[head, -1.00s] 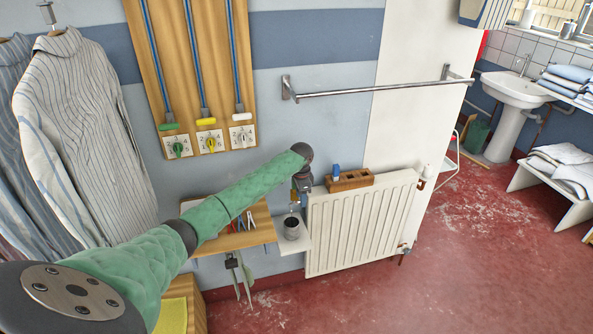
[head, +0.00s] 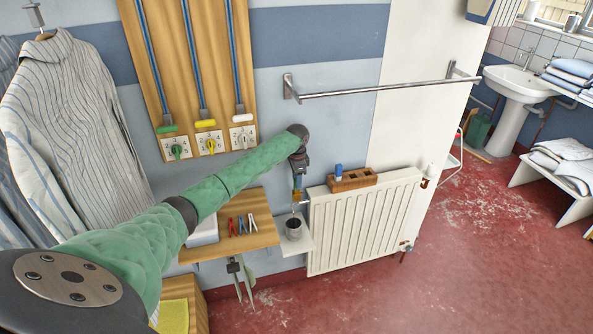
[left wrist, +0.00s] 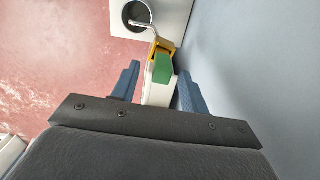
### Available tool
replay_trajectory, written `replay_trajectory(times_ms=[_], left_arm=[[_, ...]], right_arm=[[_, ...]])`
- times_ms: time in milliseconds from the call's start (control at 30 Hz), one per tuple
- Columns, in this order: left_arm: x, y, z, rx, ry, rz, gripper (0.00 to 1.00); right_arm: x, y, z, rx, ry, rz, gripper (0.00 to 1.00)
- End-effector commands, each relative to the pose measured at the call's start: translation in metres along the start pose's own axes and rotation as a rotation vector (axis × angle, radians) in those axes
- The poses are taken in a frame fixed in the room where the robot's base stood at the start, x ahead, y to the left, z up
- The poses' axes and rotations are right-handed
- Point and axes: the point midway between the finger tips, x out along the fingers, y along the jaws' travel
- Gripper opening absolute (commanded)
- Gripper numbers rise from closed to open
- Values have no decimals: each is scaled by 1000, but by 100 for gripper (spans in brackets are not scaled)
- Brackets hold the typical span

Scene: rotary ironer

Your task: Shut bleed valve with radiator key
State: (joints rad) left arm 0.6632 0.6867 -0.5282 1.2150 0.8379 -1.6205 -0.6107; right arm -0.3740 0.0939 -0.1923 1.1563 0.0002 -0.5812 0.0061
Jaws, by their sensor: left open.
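The white radiator (head: 362,225) hangs on the wall. At its upper left end a yellow fitting (left wrist: 160,47) shows in the left wrist view, with a green block (left wrist: 162,69) beside it; I cannot tell which part is key and which is valve. A bent metal spout (left wrist: 146,27) runs from there over a grey cup (head: 293,228). My left gripper (head: 298,185) points down above this end, its blue fingers (left wrist: 157,88) open. The green block and a white part appear between the fingers in the left wrist view; no grip on them shows. My right gripper is out of view.
A wooden block (head: 352,181) with a blue item in it sits on the radiator top. A towel rail (head: 385,89) crosses the wall above. A wooden shelf (head: 252,236) with coloured clips is to the left. Red floor at right is largely clear.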

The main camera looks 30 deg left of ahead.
Motion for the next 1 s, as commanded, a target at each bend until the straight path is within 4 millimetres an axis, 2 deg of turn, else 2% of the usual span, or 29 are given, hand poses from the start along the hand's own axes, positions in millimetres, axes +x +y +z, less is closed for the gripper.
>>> replay_trajectory(times_ms=[300, 667, 700, 900, 933, 1000], left_arm=[[33, 0, 1, -1, -2, 0, 45], [40, 0, 1, 0, -1, -1, 45], [40, 0, 1, -1, -1, -1, 43], [40, 0, 1, -1, -1, -1, 3], [40, 0, 1, -1, -1, -1, 0], [39, 0, 1, 0, -1, -1, 0]], right_arm=[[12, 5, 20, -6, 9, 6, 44], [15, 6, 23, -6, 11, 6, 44], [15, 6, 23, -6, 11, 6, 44], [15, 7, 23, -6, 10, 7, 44], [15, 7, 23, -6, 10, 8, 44], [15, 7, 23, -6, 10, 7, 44]])
